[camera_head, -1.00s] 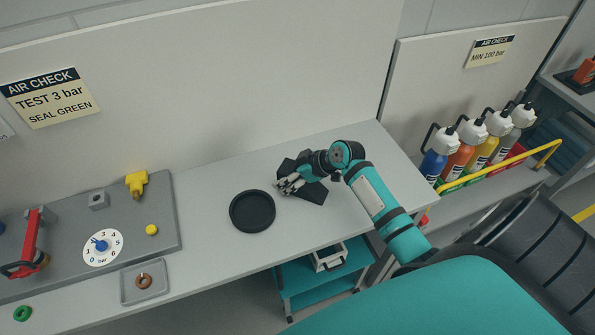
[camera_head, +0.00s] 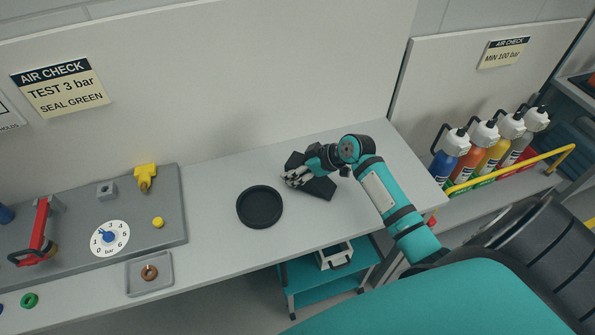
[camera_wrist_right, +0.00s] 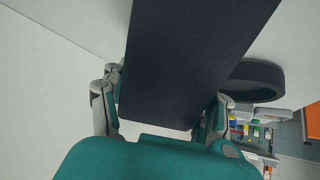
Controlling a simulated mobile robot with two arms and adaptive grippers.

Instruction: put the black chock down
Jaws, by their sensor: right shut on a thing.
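The black chock (camera_head: 319,187) is a dark wedge-like block at the right part of the grey bench, in the head view. My right gripper (camera_head: 290,180) is shut on it, and the gripper and wrist cover part of it. In the right wrist view the chock (camera_wrist_right: 190,60) fills the middle between the two fingers (camera_wrist_right: 165,112). It is at or just above the bench top; I cannot tell whether it touches. My left gripper is not in view.
A round black dish (camera_head: 260,207) stands on the bench (camera_head: 215,250) just left of the gripper. A grey panel with a dial (camera_head: 109,238) is at the left. Several coloured bottles (camera_head: 455,150) stand behind a yellow rail (camera_head: 515,168) at the right. Bare bench lies right of the chock.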

